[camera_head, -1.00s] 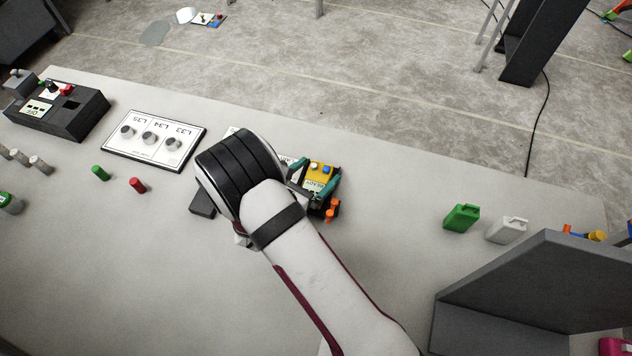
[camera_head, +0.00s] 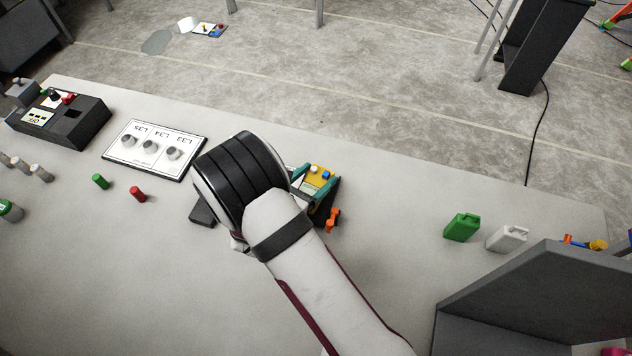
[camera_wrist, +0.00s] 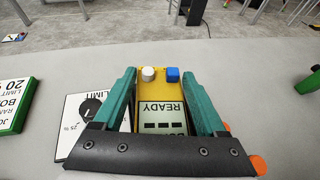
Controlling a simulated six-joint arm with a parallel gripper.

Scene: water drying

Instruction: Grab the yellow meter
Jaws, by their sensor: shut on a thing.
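The yellow meter (camera_wrist: 163,91) has a white knob, a blue knob and a pale display reading "READY". In the wrist view it sits between the two teal fingers of my gripper (camera_wrist: 165,100), which is shut on it. In the head view the yellow meter (camera_head: 318,174) shows only in part, at the far end of my arm, with the teal fingers (camera_head: 312,183) on either side. My wrist hides the rest of it. I cannot tell whether it is clear of the table.
A white panel with a black knob (camera_wrist: 91,104) lies just left of the gripper. An orange object (camera_head: 332,219) is close by. A three-knob panel (camera_head: 154,150) lies left. Table between the meter and canisters is clear.

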